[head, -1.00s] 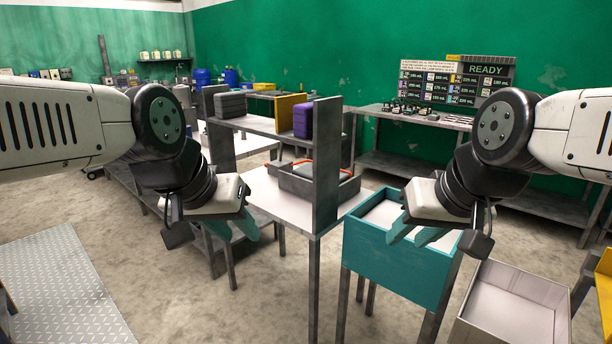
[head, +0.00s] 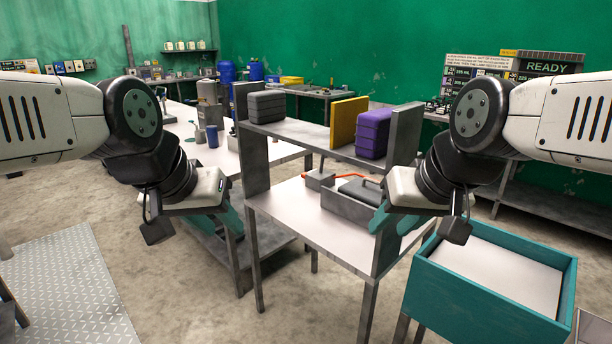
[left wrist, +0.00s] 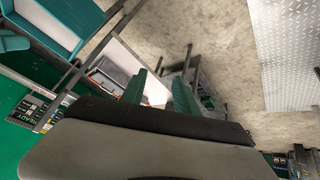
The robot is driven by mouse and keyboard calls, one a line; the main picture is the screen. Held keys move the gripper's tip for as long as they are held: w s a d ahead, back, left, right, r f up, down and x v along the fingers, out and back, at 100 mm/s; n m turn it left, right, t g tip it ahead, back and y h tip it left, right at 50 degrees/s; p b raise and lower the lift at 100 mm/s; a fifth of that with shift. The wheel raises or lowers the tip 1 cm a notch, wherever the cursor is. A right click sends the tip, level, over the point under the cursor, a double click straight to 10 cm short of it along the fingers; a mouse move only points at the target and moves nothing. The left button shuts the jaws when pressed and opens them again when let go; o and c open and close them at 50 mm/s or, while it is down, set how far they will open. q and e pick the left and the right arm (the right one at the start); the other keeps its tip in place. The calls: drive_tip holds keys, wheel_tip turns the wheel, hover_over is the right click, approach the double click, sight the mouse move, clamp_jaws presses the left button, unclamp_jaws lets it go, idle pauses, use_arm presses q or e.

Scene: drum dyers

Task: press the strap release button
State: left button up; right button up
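A small grey block with an orange strap or bar (head: 342,175) sits beside a low grey tray (head: 346,205) holding a dark case (head: 360,191), on the white-topped table under the shelf. I cannot make out a separate release button. Part of this equipment shows small in the left wrist view (left wrist: 101,72). My left gripper (head: 226,222) is empty, left of the table's front; its teal fingers stand apart in the left wrist view (left wrist: 160,88).
The shelf above the table holds a grey case (head: 266,107), a yellow panel (head: 347,122) and a purple case (head: 374,133). Its uprights flank the space below. A teal bin (head: 478,312) stands at right front.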

use_arm(q)
clamp_jaws()
idle(1.7)
use_arm(e)
clamp_jaws()
